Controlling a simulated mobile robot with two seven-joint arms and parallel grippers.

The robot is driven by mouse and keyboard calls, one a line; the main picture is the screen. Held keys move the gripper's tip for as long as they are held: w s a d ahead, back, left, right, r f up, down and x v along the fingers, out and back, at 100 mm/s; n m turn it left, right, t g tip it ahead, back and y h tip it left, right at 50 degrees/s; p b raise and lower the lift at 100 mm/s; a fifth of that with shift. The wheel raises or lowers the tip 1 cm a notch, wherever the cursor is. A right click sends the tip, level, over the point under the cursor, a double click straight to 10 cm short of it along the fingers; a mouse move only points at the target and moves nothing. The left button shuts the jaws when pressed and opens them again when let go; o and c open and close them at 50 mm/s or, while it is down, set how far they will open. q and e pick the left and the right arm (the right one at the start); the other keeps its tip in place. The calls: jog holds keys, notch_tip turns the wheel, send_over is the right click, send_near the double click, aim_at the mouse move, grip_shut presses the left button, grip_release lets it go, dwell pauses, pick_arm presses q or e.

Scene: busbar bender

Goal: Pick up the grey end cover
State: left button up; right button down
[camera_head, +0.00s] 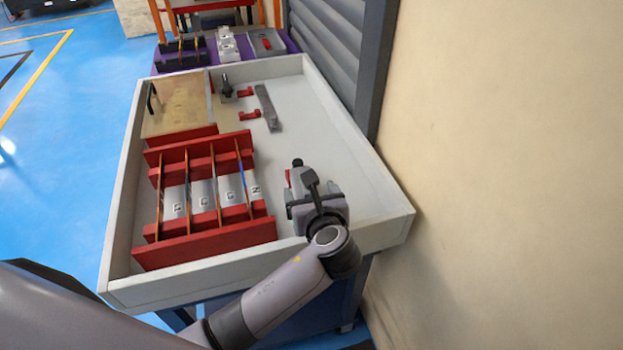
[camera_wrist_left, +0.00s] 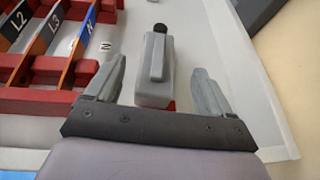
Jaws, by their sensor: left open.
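A grey block with a raised ridge and a black knob at its far end, which looks like the grey end cover (camera_wrist_left: 156,78), lies in the white tray. My left gripper (camera_wrist_left: 160,72) is open above it, with one finger on each side and a visible gap to both. A bit of red shows under the block's near right corner. In the head view my left gripper (camera_head: 307,185) hides most of the block; its black knob (camera_head: 297,162) shows just beyond. My right gripper is not in view.
The white tray (camera_head: 365,165) has raised walls; its right wall is close to my left gripper. A red rack (camera_head: 205,240) with labelled bars stands to the left. A long grey strip (camera_head: 267,107) and red holders lie farther back. Free tray floor lies behind the gripper.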

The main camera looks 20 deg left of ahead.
pick_arm(q)
jog(key=shift+x, duration=3.4)
jog(key=shift+a+r, duration=0.15)
jog(key=shift+r, duration=0.05)
jog(key=c, duration=1.1)
